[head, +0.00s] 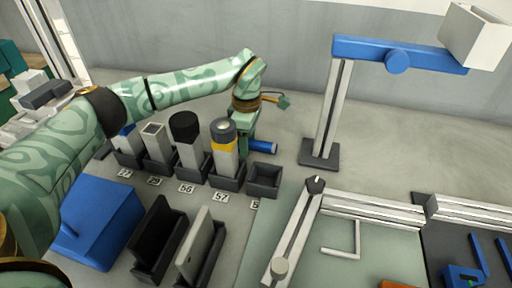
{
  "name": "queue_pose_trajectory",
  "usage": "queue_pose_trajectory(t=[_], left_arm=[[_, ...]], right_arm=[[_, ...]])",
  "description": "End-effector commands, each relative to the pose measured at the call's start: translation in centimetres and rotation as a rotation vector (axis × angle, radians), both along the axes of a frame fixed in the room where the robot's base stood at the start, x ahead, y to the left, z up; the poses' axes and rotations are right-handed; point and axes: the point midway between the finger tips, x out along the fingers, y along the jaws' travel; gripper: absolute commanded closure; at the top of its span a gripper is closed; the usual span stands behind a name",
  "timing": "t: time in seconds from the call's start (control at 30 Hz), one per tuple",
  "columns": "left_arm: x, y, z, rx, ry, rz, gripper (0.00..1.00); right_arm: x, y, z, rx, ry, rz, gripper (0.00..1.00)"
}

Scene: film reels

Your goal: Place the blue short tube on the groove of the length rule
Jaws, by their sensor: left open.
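A blue short tube (263,146) lies on its side behind the row of holders, in the upper middle of the head view. My left gripper (246,135) is right at its left end, pointing down, and is open. The fingertips are partly hidden behind the grey-and-yellow capped post, so I cannot tell whether they straddle the tube. A pale metal rail with a lengthwise groove (372,208), which looks like the length rule, lies on the green mat at the right. A second pale rail (295,232) meets it at a dark knob. My right gripper is not in view.
Numbered dark holders with tall posts (188,140) stand in front of my left gripper; an empty square holder (264,179) is at the row's right end. A tall stand with a blue arm (398,52) rises behind the rails. A blue box (100,220) sits front left.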

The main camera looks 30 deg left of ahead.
Motion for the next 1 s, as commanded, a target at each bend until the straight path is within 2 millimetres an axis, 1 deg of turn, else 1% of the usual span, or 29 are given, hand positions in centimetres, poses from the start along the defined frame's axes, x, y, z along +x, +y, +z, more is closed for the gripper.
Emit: queue_pose_trajectory(t=[0.17,0.27,0.3,0.33,0.37,0.6,0.67,0.77,0.9,1.0], left_arm=[[0.0,0.0,0.1,0.0,-0.002,0.0,0.48],[0.0,0.0,0.1,0.0,-0.002,0.0,0.73],[0.0,0.0,0.1,0.0,-0.002,0.0,0.84],[0.0,0.0,0.1,0.0,-0.002,0.0,0.92],[0.0,0.0,0.1,-0.001,-0.001,0.0,0.98],[0.0,0.0,0.2,0.0,-0.002,0.0,1.0],[0.0,0.0,0.5,0.0,-0.003,0.0,1.0],[0.0,0.0,2.1,-0.001,-0.005,0.001,1.0],[0.1,0.0,5.5,0.0,-0.01,0.001,1.0],[0.1,0.0,7.7,0.0,-0.008,0.001,1.0]], right_arm=[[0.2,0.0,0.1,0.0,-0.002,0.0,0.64],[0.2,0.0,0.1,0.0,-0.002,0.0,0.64],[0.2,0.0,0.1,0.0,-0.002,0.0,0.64],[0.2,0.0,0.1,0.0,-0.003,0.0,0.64],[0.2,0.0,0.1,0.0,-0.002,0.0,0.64],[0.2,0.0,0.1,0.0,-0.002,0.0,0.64],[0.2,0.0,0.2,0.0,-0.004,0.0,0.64],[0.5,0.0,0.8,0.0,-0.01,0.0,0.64],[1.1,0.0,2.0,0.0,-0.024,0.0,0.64],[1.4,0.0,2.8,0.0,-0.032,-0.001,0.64]])
